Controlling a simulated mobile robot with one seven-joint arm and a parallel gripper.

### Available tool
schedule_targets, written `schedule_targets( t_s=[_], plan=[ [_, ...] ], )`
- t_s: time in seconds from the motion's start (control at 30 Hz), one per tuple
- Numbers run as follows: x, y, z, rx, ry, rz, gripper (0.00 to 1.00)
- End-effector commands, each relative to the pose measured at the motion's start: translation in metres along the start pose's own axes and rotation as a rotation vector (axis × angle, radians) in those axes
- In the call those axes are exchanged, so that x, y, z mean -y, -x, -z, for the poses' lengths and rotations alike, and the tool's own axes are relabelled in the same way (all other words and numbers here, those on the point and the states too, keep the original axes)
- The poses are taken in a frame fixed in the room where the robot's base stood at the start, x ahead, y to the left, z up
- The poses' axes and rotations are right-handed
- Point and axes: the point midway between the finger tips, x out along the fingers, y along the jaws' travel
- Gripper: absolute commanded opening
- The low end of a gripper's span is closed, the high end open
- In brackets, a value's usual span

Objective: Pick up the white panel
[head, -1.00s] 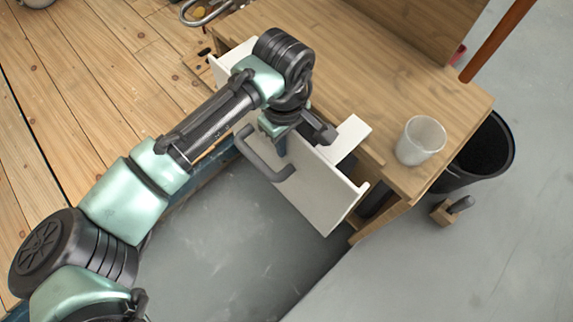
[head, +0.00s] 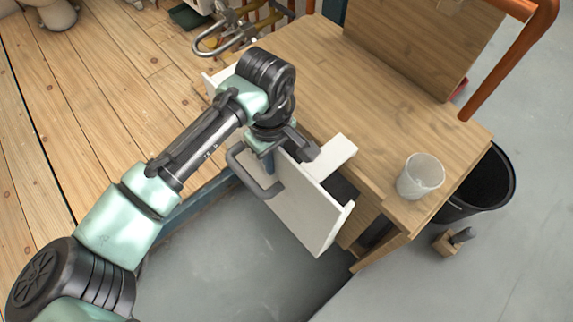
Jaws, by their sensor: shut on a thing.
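The white panel (head: 312,215) stands upright and slanted in front of the wooden bench, with a dark grey bar handle (head: 246,176) on its face. A smaller white flat piece (head: 335,154) extends behind it towards the bench; I cannot tell whether the two are joined. My gripper (head: 281,156) is at the panel's upper edge, pointing down, and is shut on it. One dark finger shows on the bench side. The exact contact is partly hidden by the gripper and wrist.
The wooden bench (head: 385,115) has a translucent cup (head: 421,177) near its right edge. A black bin (head: 478,185) and a small wooden block with a dark handle (head: 452,240) stand on the floor at right. Grey floor (head: 230,265) is open in front.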

Motion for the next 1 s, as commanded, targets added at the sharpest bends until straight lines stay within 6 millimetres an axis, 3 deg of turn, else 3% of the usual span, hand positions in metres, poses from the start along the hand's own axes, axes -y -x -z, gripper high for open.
schedule_targets(
  t_s=[0.2,0.5,1.0],
  plan=[
    [0.017,0.029,0.04,0.0,0.005,-0.001,0.0],
    [0.034,0.051,0.085,-0.001,0.001,-0.001,0.0],
    [0.04,0.056,0.097,-0.002,-0.002,-0.001,0.0]
  ],
)
